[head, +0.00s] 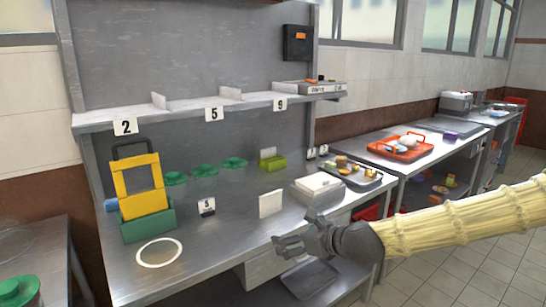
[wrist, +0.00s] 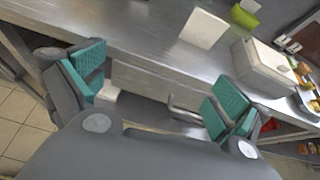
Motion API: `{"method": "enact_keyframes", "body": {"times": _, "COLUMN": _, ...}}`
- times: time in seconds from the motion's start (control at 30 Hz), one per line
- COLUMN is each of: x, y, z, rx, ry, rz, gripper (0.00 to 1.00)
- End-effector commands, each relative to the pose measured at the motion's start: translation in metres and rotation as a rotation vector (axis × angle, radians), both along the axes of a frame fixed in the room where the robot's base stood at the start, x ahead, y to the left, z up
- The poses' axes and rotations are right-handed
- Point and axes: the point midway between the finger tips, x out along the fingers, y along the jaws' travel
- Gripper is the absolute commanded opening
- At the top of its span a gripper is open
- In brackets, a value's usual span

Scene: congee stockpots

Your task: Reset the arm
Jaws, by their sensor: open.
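My gripper (head: 305,238) is in front of the steel counter's (head: 215,255) front edge in the head view, reaching in from the right on my sleeved arm. In the wrist view my gripper (wrist: 155,95) shows two teal finger pads spread wide apart. Nothing is between them except the view of the counter edge and the space below. The gripper is open and empty.
A white card (head: 270,204), a white box (head: 317,188) and a tray of small items (head: 350,175) stand on the counter. A yellow frame (head: 138,188) in a green box stands left, behind a white ring (head: 159,252). Tiled floor (head: 470,265) is clear at right.

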Motion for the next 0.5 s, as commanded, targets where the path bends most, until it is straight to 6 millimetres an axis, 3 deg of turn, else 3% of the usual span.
{"method": "enact_keyframes", "body": {"times": 0.27, "x": -0.023, "y": 0.011, "z": -0.058, "rx": -0.183, "ry": -0.003, "rz": 0.108, "gripper": 1.0}}
{"method": "enact_keyframes", "body": {"times": 0.37, "x": -0.038, "y": 0.013, "z": -0.087, "rx": -0.275, "ry": -0.007, "rz": 0.169, "gripper": 1.0}}
{"method": "enact_keyframes", "body": {"times": 0.5, "x": -0.07, "y": 0.013, "z": -0.14, "rx": -0.446, "ry": -0.013, "rz": 0.299, "gripper": 1.0}}
